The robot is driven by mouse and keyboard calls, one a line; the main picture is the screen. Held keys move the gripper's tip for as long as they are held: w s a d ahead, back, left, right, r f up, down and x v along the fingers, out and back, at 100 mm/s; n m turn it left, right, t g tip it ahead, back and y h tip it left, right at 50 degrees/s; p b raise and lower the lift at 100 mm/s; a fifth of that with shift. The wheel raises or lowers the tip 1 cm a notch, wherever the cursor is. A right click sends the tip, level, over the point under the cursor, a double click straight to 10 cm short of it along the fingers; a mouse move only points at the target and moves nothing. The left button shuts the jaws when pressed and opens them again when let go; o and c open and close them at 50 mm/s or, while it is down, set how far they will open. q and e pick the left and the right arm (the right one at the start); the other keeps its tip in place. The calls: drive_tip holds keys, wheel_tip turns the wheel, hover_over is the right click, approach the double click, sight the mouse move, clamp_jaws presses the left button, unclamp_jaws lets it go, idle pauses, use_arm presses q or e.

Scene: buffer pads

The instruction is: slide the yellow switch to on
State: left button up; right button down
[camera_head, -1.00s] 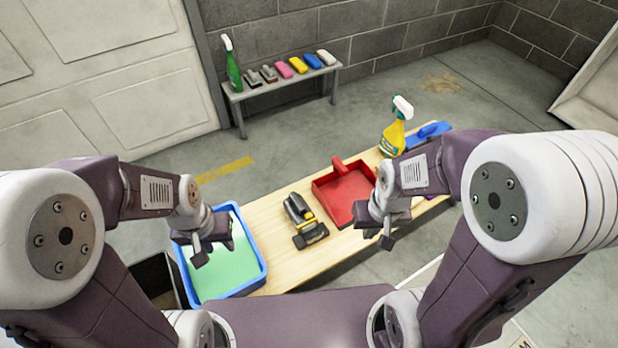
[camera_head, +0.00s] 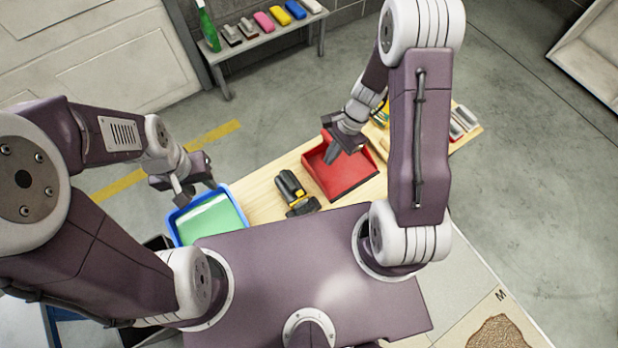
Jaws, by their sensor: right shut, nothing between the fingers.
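A black handheld tool (camera_head: 288,186) lies on the wooden bench (camera_head: 257,197). A small yellow part (camera_head: 297,202), which looks like the switch, shows near its front end. Its setting is too small to tell. My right gripper (camera_head: 331,155) is shut and empty, above the red dustpan (camera_head: 350,178), to the right of and beyond the black tool and apart from it. My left gripper (camera_head: 196,190) is open and empty, its fingers spread, above the far edge of the blue tray (camera_head: 240,208), left of the tool.
The blue tray with a green inside stands at the bench's left end. Grey blocks (camera_head: 465,117) lie at its right end. A grey shelf (camera_head: 262,45) with a green spray bottle (camera_head: 208,28) and several coloured blocks stands behind. Floor is clear between them.

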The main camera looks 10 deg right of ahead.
sight(300, 193)
drive_tip(key=s+a+f+b, duration=0.3)
drive_tip(key=a+f+b, duration=0.4)
drive_tip(key=f, duration=0.3)
drive_tip(key=shift+m+b, duration=0.3)
drive_tip(key=shift+b, duration=0.35)
